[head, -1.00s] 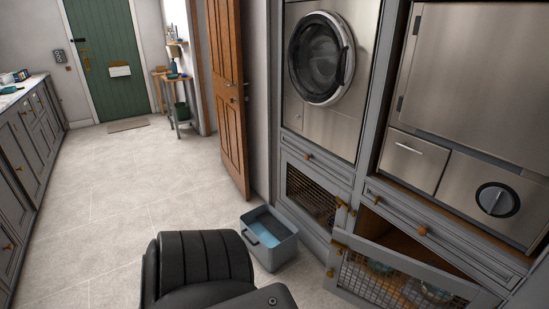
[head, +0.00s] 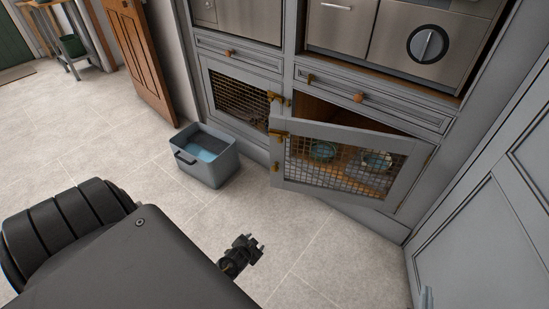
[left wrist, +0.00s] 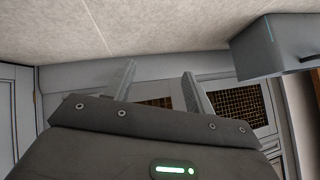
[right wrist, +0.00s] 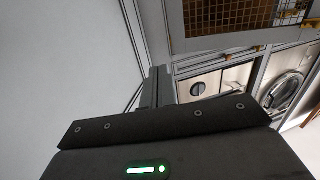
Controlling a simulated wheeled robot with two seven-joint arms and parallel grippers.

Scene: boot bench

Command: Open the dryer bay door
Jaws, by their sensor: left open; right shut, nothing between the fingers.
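A grey framed door with brass wire mesh (head: 340,160), which I take for the dryer bay door, stands ajar, swung out from its right side. Brass fittings (head: 277,134) sit on its free left edge. Bowls show through the mesh inside the bay. It also shows at the top of the right wrist view (right wrist: 178,30). My right gripper (head: 426,298) just shows at the lower right, shut and empty, apart from the door. In the right wrist view its fingers (right wrist: 155,76) are together beside a pale grey panel. My left gripper (left wrist: 158,70) is open and empty.
A blue-grey tub (head: 206,165) stands on the floor left of the ajar door. A closed mesh door (head: 238,100) is behind it. A tall grey panel (head: 490,215) bounds the right side. Tiled floor in front is clear.

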